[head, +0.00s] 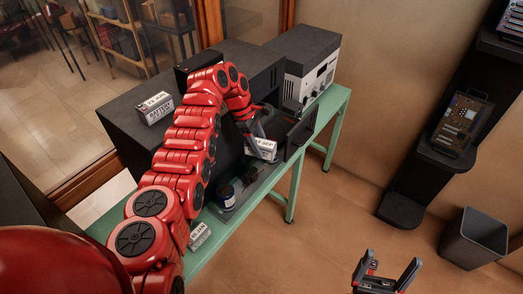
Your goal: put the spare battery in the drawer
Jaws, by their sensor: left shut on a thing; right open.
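My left gripper (259,134) is shut on a white battery (264,150) with a black-printed label, held over the open drawer (262,186) of the dark cabinet. I cannot tell whether the battery touches the drawer. A dark blue can or jar (226,196) sits at the drawer's near end. A second white labelled battery (155,108) lies on the cabinet top. A third white labelled block (199,236) lies on the green bench, partly hidden by my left arm. My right gripper (386,275) is open and empty at the bottom right, away from the bench.
The green bench (333,112) carries the dark cabinet (128,113) and a grey-white instrument (316,72). A dark upright panel (301,132) stands beside the drawer. A black shelf stand (440,158) and a grey bin (475,238) are at right. Floor between is clear.

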